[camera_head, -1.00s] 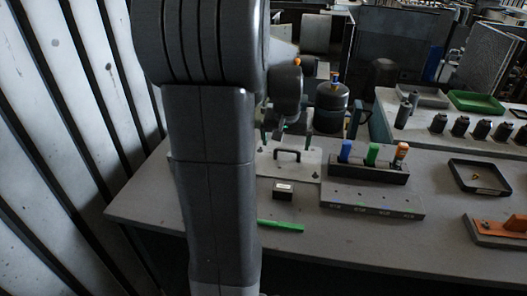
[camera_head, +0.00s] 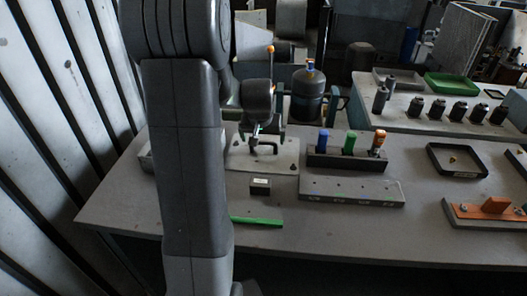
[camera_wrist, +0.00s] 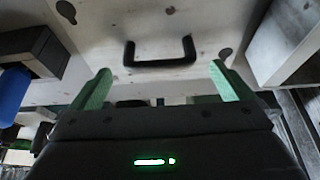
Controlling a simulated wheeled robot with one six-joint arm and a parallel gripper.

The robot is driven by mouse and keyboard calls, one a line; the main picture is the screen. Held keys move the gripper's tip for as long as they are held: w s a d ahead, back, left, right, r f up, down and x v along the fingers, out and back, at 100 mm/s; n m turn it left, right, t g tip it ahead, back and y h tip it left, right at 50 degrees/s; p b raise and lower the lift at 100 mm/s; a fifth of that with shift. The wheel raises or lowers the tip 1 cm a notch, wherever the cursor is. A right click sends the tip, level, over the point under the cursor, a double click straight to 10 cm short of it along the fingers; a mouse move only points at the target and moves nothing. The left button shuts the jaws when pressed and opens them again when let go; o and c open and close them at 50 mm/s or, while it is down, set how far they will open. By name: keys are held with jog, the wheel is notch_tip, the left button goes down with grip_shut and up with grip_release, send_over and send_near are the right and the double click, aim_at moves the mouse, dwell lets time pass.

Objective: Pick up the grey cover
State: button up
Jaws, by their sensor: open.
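The grey cover (camera_head: 280,160) is a light grey flat plate with a black bar handle (camera_head: 264,147), lying on the workbench left of centre in the head view. The wrist view shows the cover (camera_wrist: 205,18) with its handle (camera_wrist: 160,62) and dark round holes near its corners. My gripper (camera_wrist: 161,80) is open, its green fingers apart on either side of the handle in that picture. In the head view my gripper (camera_head: 255,138) is close above the handle. Whether it touches the handle cannot be told. My arm hides part of the bench on the left.
Right of the cover stands a dark rack (camera_head: 345,160) with blue, green and orange-topped items. A small black box (camera_head: 260,187) and a green bar (camera_head: 256,221) lie in front. A dark tank (camera_head: 307,95) stands behind. A black tray (camera_head: 440,165) lies farther right.

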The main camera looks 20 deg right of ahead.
aim_at(263, 142)
jog(key=shift+p+x, duration=0.5)
jog(key=shift+x, duration=2.1)
jog(key=shift+r, duration=0.1)
jog(key=c, duration=0.9)
